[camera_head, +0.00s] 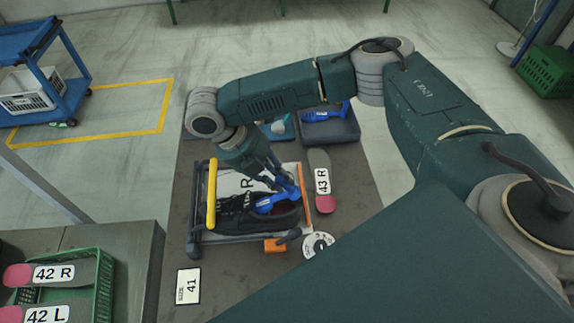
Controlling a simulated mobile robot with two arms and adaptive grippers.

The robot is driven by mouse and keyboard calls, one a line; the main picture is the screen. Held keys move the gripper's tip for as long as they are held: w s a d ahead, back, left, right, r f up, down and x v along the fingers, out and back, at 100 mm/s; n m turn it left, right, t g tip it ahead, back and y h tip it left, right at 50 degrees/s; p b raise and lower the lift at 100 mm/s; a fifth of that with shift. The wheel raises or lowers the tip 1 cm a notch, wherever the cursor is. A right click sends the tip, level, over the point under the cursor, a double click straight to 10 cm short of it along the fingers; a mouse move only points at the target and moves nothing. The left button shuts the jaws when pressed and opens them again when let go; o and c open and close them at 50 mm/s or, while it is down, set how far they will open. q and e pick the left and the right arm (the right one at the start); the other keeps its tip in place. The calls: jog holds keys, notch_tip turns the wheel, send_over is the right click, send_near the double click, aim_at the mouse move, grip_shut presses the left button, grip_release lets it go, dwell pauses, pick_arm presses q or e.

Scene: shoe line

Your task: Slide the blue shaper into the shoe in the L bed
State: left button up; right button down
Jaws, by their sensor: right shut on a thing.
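A black shoe (235,222) lies in a frame with a yellow bar (212,192) on its left and an orange bar (304,190) on its right. The white plate (238,182) behind the shoe shows an "R"; I see no "L" mark. My right gripper (290,190) reaches down over the shoe and is shut on a blue shaper (268,204). The shaper lies at the shoe's opening; how deep it sits inside I cannot tell. The gripper partly hides the plate and the shaper. My left gripper is not in view.
Another blue shaper (322,115) lies in a dark tray (340,132) at the back. A 43 R insole (321,163), a white dial (318,244) and a size 41 card (188,286) surround the frame. A green crate (103,285) holds 42 R and 42 L insoles.

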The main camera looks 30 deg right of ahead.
jog(key=shift+w+a+f, duration=0.2)
jog(key=shift+a, duration=0.2)
jog(key=shift+w+a+f, duration=0.2)
jog(key=shift+a, duration=0.15)
jog(key=shift+f+t+y, duration=0.3)
jog(key=shift+f+y, duration=0.4)
jog(key=shift+s+d+f+t+y+p, duration=0.2)
jog(key=shift+f+y+p, duration=0.1)
jog(key=shift+f, duration=0.15)
jog(key=shift+s+d+f+t+y+p, duration=0.1)
jog(key=shift+d+f+t+y+p, duration=0.15)
jog(key=shift+f, duration=0.2)
jog(key=shift+d+f+t+y+b, duration=0.15)
jog(key=shift+f+t+y+b, duration=0.4)
jog(key=shift+f+y, duration=0.9)
jog(key=shift+f+h, duration=0.3)
jog(key=shift+f, duration=0.05)
jog(key=c, duration=1.6)
grip_release()
